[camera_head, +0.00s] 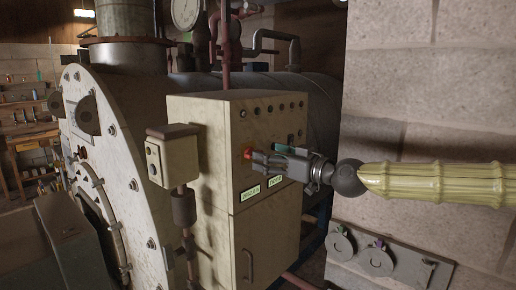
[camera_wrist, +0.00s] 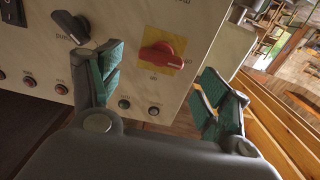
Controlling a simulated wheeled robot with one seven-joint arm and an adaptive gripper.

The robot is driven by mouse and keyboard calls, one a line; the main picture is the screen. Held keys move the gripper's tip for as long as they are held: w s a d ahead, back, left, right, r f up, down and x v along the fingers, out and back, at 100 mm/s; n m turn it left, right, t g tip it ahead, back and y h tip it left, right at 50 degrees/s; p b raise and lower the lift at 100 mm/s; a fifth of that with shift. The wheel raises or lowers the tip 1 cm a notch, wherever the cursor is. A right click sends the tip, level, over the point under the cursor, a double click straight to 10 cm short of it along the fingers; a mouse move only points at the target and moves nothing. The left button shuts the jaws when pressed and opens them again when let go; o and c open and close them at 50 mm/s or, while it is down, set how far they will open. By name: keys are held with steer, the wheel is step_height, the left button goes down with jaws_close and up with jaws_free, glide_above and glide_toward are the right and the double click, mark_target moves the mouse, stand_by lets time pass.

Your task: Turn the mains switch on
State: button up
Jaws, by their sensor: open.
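The mains switch, a red rotary knob (camera_wrist: 160,56) on a yellow plate, sits on the front of a cream control cabinet (camera_wrist: 205,22). In the head view the red knob (camera_head: 248,153) shows just left of my fingertips. My gripper (camera_head: 257,158) is at the cabinet front, coming from the right. In the wrist view my gripper (camera_wrist: 161,63) is open, with green-padded fingers on either side of the knob in the picture. I see no contact with the knob. The small lettering around it is too blurred to read surely.
A black knob (camera_wrist: 70,27) is left of the red one, with several small round buttons nearby. In the head view a small box (camera_head: 172,155) on a post stands left of the cabinet. A block wall (camera_head: 430,90) closes the right side, near my arm.

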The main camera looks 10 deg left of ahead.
steer(key=shift+p+x, duration=0.9)
steer(key=shift+x, duration=1.35)
steer(key=c, duration=1)
